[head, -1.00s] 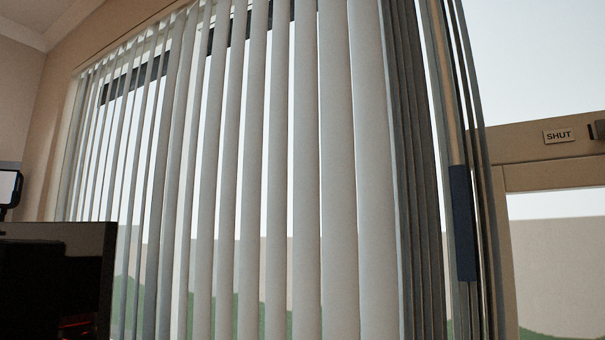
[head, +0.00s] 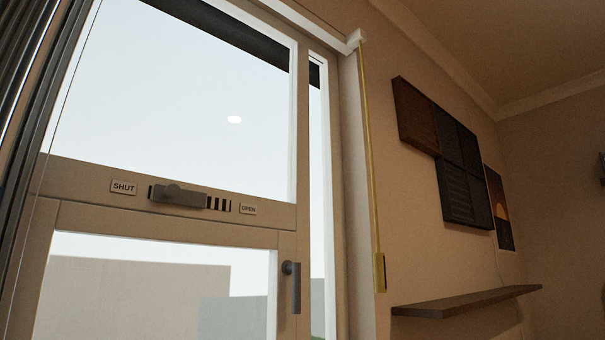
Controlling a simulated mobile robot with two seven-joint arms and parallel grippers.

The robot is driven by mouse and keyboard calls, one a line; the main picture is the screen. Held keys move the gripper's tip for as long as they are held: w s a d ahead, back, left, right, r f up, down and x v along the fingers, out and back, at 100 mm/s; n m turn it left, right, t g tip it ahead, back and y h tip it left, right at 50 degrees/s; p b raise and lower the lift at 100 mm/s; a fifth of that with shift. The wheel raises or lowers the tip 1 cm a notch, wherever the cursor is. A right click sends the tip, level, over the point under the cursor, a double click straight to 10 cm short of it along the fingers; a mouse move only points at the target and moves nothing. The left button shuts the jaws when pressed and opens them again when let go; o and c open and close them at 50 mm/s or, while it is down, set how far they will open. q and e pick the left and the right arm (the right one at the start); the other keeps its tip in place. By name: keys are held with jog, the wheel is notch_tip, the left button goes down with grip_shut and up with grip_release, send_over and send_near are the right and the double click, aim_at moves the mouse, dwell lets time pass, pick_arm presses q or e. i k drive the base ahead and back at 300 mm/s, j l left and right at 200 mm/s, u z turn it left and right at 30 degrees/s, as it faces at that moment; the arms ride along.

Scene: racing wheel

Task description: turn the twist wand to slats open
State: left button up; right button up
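A long thin yellow rod or cord (head: 370,160) hangs from the right end of the white head rail and ends in a yellow handle (head: 380,272) beside the door frame. I cannot tell whether this is the twist wand. The bunched grey vertical slats (head: 38,80) show edge-on at the far left of the head view. The blue-handled rod seen earlier beside the slats is not clearly in view. Neither of my grippers is in view.
A glazed door has a vent slider (head: 180,197) between a SHUT label (head: 124,187) and an OPEN label (head: 248,209), and a grey door handle (head: 292,287). Dark wall panels (head: 440,150), a picture (head: 498,208) and a shelf (head: 465,301) are at right.

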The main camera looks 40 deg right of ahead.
aim_at(380, 281)
jog(key=z, duration=1.65)
jog(key=i+l+u, duration=0.1)
jog(key=u, duration=1.85)
jog(key=l, duration=1)
